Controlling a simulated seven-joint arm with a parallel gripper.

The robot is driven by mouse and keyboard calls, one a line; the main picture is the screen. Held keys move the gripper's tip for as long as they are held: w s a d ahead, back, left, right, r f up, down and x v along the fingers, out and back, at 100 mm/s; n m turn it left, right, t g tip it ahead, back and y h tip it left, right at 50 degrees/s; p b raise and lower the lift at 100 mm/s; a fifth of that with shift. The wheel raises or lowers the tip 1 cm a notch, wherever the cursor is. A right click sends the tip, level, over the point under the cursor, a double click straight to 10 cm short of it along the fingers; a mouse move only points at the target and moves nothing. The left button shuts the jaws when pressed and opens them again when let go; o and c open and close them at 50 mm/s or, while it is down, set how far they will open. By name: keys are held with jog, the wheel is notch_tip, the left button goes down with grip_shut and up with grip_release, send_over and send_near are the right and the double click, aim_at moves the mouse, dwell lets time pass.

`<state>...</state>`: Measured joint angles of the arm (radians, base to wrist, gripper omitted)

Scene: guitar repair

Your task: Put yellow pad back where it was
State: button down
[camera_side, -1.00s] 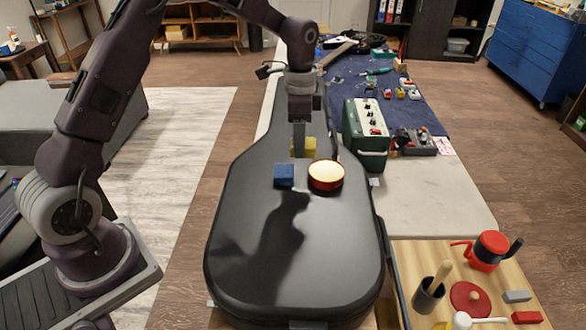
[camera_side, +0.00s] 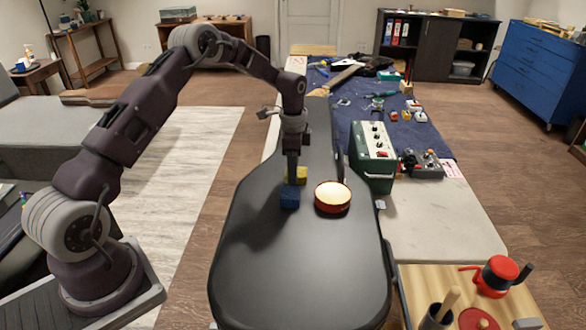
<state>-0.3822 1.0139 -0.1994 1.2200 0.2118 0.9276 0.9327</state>
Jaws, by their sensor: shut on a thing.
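The yellow pad (camera_side: 302,174) is a small yellow block above the dark guitar case (camera_side: 300,270), just behind the blue block. My gripper (camera_side: 292,180) points straight down and is shut on the yellow pad, hiding part of it. I cannot tell whether the pad touches the case or the blue block. The blue block (camera_side: 290,200) sits on the case in front of my gripper, left of the round red-rimmed tin with a pale top (camera_side: 332,197).
A green amplifier-like box (camera_side: 372,160) stands right of the case on the bench. Small pedals (camera_side: 425,163) and tools lie beyond it on a blue cloth (camera_side: 400,130). A wooden board with a red pot (camera_side: 498,275) is at front right. The near part of the case is clear.

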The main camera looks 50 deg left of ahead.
jog(key=c, duration=0.7)
grip_release()
jog(key=shift+f, duration=0.1)
jog(key=shift+c, duration=0.2)
notch_tip(320, 180, up, 12)
jog(key=r, duration=0.1)
jog(key=s+d+r+n+t, duration=0.1)
jog(key=s+d+r, duration=0.2)
jog(key=r, duration=0.2)
jog(key=s+d+r+n, duration=0.1)
jog(key=s+d+r, duration=0.2)
jog(key=s+r, duration=0.15)
jog(key=s+d+r+n+t+y, duration=0.1)
jog(key=s+d+r, duration=0.15)
jog(key=s, duration=0.25)
jog(key=s+d+r+n+t, duration=0.1)
jog(key=s+d+r+n, duration=0.15)
jog(key=s, duration=0.35)
jog(key=s+d+f+n+t, duration=0.1)
jog(key=s, duration=0.7)
jog(key=s+d+f+n+t+h, duration=0.1)
jog(key=s+d+n, duration=0.1)
jog(key=s, duration=0.6)
jog(key=shift+s+d+f+t, duration=0.2)
jog(key=shift+f+t, duration=0.1)
jog(key=shift+f, duration=0.1)
